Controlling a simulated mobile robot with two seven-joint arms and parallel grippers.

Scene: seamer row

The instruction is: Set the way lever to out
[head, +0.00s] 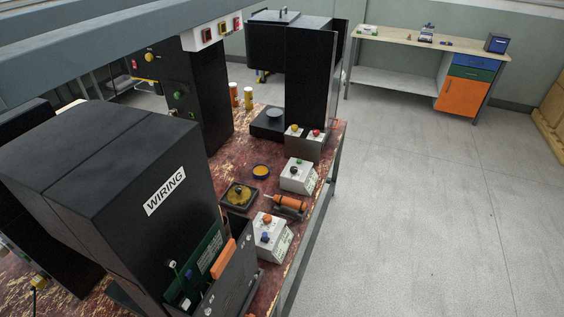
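I cannot tell for sure which part is the way lever. An orange cylinder in a dark cradle (289,203) lies on the worn red bench (226,170), and an orange bar (223,258) stands by the green board in the near black cabinet. Small white boxes with coloured knobs, one at the middle right (298,178) and one nearer (270,240), stand along the bench's right edge. No lever marking for out can be read. Neither of my grippers is in the head view.
A black cabinet marked WIRING (120,180) blocks much of the near left. Another dark cabinet (310,75) stands at the far end. A square dark block with a yellow disc (239,194) sits mid-bench. Grey floor (430,200) is clear to the right, before a workbench (440,45).

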